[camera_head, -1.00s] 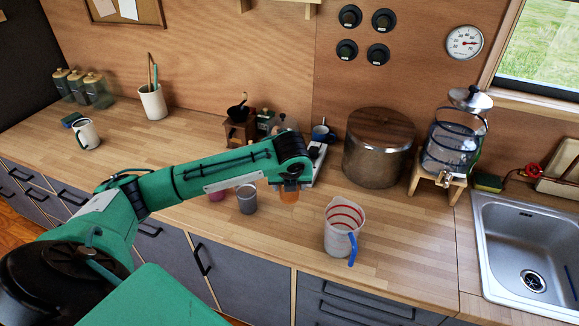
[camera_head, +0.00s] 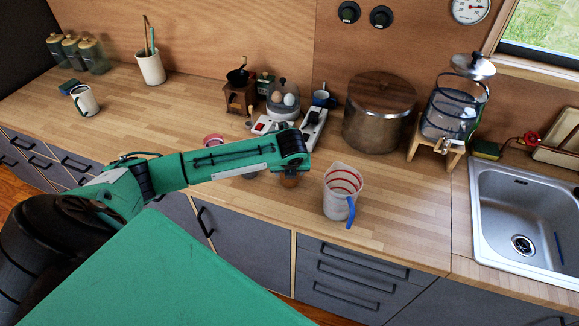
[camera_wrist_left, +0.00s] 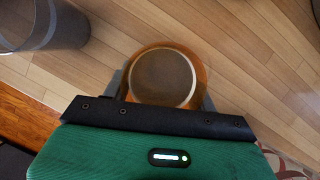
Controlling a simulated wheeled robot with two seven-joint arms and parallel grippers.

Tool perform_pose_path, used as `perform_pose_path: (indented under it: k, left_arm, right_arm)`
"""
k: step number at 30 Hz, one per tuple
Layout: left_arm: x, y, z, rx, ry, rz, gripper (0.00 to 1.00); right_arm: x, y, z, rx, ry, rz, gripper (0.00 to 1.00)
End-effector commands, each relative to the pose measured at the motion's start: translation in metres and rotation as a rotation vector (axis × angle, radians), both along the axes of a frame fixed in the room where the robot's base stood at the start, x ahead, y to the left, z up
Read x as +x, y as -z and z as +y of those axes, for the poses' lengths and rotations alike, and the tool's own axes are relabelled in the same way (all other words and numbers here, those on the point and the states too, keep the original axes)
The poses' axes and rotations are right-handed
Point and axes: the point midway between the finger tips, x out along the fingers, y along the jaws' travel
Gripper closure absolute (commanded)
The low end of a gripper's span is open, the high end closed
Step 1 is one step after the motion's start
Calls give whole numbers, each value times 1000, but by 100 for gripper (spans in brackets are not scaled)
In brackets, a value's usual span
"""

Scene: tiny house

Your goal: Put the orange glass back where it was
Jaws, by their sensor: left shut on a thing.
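The orange glass (camera_head: 290,181) is mostly hidden under the end of my left arm in the head view. The left wrist view shows the glass (camera_wrist_left: 163,78) from above, with its orange wall between the fingers. My left gripper (camera_head: 290,174) is shut on it, near the front of the wooden counter. I cannot tell whether the glass touches the counter. My right gripper is not in view.
A measuring jug (camera_head: 341,193) stands just right of the glass. A pink cup (camera_head: 213,140), power strips (camera_head: 314,129) and an egg cooker (camera_head: 284,101) are behind my arm.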

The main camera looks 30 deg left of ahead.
Motion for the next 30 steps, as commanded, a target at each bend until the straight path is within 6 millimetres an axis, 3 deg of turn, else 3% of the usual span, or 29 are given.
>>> perform_pose_path:
  k: [5, 6, 9, 20, 30]
  left_arm:
    - [0, 1, 0, 0, -1, -2, 81]
    - [0, 2, 0, -1, 0, -1, 36]
    - [0, 2, 0, 0, 0, 0, 20]
    - [-1, -4, -1, 0, -1, -2, 20]
    - [-20, -62, -16, -1, 2, -4, 20]
  right_arm:
    - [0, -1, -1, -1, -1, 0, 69]
    - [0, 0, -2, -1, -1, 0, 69]
    - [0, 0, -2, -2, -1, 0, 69]
    - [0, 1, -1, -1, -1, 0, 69]
    - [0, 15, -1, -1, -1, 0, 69]
